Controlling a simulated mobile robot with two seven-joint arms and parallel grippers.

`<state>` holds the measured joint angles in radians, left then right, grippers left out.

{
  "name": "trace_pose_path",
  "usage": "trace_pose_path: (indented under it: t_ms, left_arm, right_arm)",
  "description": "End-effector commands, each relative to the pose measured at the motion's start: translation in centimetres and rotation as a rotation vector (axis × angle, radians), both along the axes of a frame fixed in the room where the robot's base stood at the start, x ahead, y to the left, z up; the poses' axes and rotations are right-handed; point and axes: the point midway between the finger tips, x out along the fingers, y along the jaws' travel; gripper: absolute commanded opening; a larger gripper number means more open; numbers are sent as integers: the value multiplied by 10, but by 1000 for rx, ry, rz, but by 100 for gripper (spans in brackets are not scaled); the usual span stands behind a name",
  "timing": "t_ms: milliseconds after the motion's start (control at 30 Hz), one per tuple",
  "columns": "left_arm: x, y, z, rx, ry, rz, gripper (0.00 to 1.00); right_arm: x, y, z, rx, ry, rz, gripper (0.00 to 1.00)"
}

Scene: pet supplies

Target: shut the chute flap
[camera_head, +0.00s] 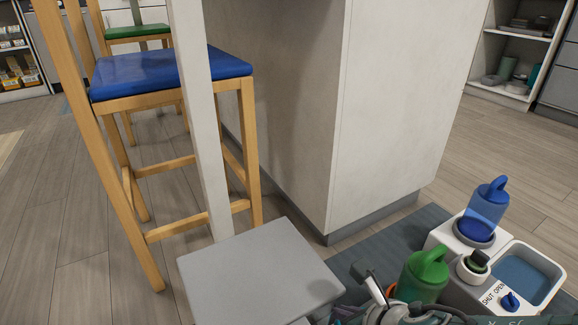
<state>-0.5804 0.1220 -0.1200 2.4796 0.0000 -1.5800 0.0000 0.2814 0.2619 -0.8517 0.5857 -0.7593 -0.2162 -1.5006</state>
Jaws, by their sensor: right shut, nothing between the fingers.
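A grey and white pet unit stands at the lower right, with the printed words SHUT and OPEN (493,294) on its top. A small blue knob (510,301) sits beside the words. I cannot tell the chute flap itself from the other parts, nor whether it is open. My left gripper is not in view.
A pale cabinet (390,110) rises behind. A blue-seated wooden stool (170,72) is at the left. Floor is clear at right.

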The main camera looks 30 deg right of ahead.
Motion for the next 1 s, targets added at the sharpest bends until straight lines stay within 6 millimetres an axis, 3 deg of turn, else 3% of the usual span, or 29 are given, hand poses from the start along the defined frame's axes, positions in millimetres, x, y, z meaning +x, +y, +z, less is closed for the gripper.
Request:
trace_pose_path:
  t_ms: [33,100,333,1000]
  left_arm:
    - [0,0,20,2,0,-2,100]
    - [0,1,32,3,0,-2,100]
    - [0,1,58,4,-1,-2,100]
    - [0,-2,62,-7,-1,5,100]
  right_arm:
    - [-7,0,18,0,3,0,0]
    - [-16,0,28,0,2,1,0]
    - [-37,1,51,0,1,0,0]
    - [-43,2,54,0,0,0,0]
